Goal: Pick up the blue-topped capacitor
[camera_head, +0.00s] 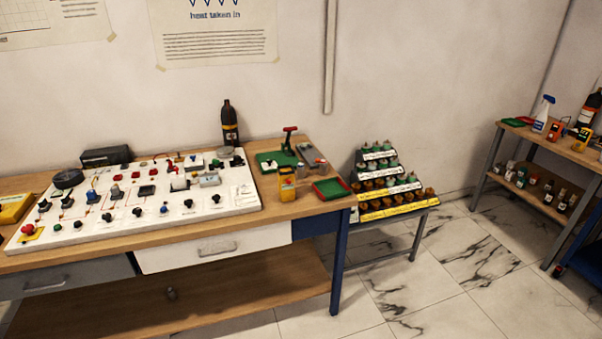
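I cannot pick out a blue-topped capacitor for certain at this size. A stepped rack (377,214) beside the bench holds rows of small parts. The upper rows look grey-green topped, and the lower rows look brown or orange. A small dark cylinder (171,293) stands on the bench's lower shelf; its top colour is unclear. Several small dark and pale jars (548,192) stand on the lower shelf of the right table. Neither of my grippers is in view.
A second table (551,146) stands at the right with a spray bottle (543,113). The marble floor (470,285) between is clear.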

